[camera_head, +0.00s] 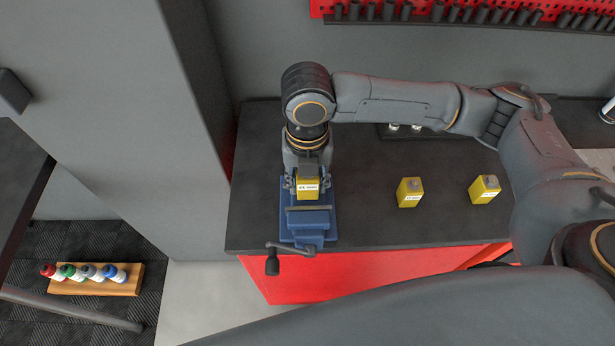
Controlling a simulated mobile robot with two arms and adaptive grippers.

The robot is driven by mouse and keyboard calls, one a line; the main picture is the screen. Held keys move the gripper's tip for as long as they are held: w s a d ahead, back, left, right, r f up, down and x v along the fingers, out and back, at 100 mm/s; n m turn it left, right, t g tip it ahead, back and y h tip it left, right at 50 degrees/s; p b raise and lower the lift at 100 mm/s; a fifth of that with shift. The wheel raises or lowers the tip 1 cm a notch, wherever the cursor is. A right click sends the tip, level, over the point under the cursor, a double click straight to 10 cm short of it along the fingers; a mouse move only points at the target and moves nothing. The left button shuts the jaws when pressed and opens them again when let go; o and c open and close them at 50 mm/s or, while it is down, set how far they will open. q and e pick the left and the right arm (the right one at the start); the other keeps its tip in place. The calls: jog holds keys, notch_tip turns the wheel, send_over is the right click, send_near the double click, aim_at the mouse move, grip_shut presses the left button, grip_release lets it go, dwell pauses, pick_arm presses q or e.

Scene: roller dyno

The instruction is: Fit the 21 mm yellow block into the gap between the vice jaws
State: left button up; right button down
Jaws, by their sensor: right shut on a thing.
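A blue vice (301,220) stands at the left end of the dark bench top, its handle toward the front edge. My right gripper (306,177) points down over the vice and is shut on a yellow block (307,188) with a white label. The block is at the back of the vice's front jaw, in the jaw area; whether it is down between the jaws or just above them I cannot tell. The arm and gripper hide the rear jaw. My left gripper is not in view.
Two other yellow blocks (410,192) (484,189) stand on the bench (365,222) to the right of the vice. A grey pillar (130,110) rises left of the bench. A wooden rack (97,279) with several bottles lies low at the left. The bench front between vice and blocks is clear.

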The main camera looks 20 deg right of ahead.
jog(key=shift+f, duration=0.15)
dwell(0.5)
jog(key=shift+f+b, duration=0.55)
jog(key=shift+f, duration=1.25)
jog(key=c, duration=0.7)
grip_release()
jog(key=shift+c, duration=0.2)
jog(key=o, duration=0.4)
